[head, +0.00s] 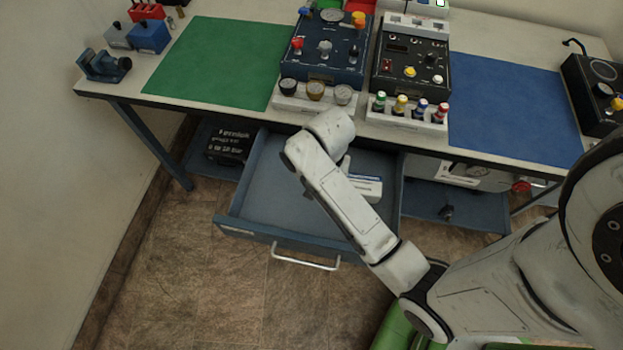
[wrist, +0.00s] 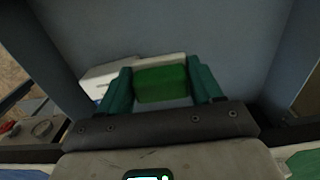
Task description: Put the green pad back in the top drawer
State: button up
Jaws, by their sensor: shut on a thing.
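The green pad (wrist: 162,84) sits between the two teal fingers of my gripper (wrist: 160,76) in the wrist view. My gripper is shut on it. The top drawer (head: 284,197) is pulled out under the bench, with its blue-grey floor showing in the head view. The drawer's floor (wrist: 225,48) also fills much of the wrist view beyond the pad. In the head view, my arm reaches over the drawer and hides my gripper and the pad. I cannot tell whether the pad touches the drawer floor.
A white item (head: 366,188) lies in the drawer's right part; a white block (wrist: 103,77) shows left of my gripper in the wrist view. The bench (head: 345,118) overhangs the drawer's back. Gauges (head: 316,90) stand near its edge. The drawer's left and front floor is clear.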

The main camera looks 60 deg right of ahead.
jog(key=w+f, duration=0.1)
jog(key=f, duration=0.1)
jog(key=w+d+f, duration=0.1)
jog(key=w+f, duration=0.1)
jog(key=w+d+f, duration=0.1)
jog(key=w+f, duration=0.1)
jog(key=shift+w+d+f, duration=0.2)
jog(key=shift+f, duration=1.5)
jog(key=shift+f, duration=0.1)
jog(key=o, duration=1)
